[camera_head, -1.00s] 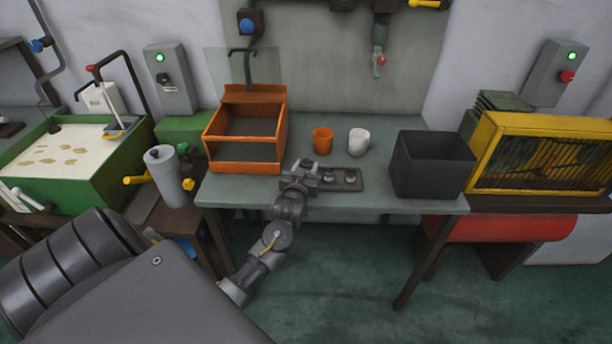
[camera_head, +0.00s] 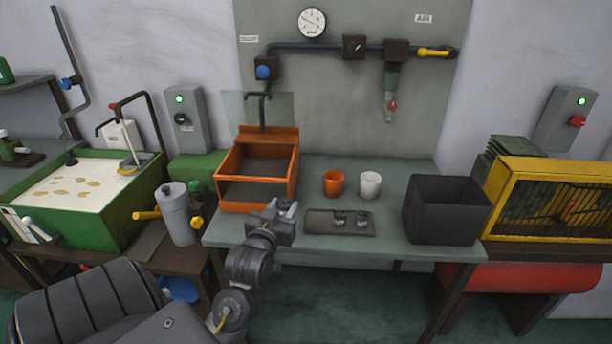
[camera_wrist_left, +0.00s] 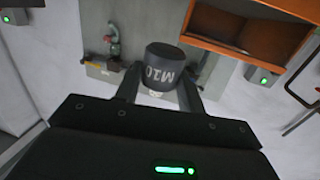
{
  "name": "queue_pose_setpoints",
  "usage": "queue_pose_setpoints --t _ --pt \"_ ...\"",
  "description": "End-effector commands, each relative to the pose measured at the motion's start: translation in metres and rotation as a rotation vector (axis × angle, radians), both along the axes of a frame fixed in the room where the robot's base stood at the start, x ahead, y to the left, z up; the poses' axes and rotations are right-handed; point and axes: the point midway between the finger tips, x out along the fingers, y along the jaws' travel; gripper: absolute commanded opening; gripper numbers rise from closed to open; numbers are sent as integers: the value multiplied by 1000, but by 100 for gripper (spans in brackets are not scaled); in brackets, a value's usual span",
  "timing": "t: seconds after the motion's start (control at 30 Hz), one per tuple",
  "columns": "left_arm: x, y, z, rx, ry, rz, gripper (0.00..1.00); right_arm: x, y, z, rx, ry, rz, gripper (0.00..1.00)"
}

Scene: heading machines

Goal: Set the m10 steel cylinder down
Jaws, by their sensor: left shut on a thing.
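The m10 steel cylinder (camera_wrist_left: 166,66) is dark grey, with a pale M10 marking on its side, in the left wrist view. My left gripper (camera_wrist_left: 160,88) is shut on it, one finger on each side. In the head view my left gripper (camera_head: 284,212) is just left of a dark flat tray (camera_head: 322,231), in front of the orange bin (camera_head: 229,205). The held cylinder is hard to make out there. Two short grey cylinders (camera_head: 340,217) (camera_head: 363,220) stand on the tray's middle and right; its left part is bare. My right gripper is not in view.
An orange cup (camera_head: 333,183) and a white cup (camera_head: 370,185) stand behind the tray. A black open box (camera_head: 446,218) is at the bench's right, beside a yellow guarded machine (camera_head: 502,210). A grey canister (camera_head: 176,218) stands left of the bench (camera_head: 317,171).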

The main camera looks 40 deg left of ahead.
Motion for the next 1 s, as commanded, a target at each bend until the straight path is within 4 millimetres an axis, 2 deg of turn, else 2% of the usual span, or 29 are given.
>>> queue_pose_setpoints --t 0.27,0.37,0.47,0.7,0.8,0.9,1.0 --pt "0 0 1 2 -1 -2 7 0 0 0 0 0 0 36" --pt "4 -14 0 1 -1 -37 7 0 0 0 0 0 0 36" --pt "10 -47 -4 -3 -2 -107 7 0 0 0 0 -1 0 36" --pt "22 -156 -2 -5 -6 -323 7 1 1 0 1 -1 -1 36" --pt "22 -192 3 -4 -7 -389 7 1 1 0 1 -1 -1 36" --pt "21 -215 7 -4 -5 -432 7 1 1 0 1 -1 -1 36" --pt "21 -227 10 -2 -4 -453 7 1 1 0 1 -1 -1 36"
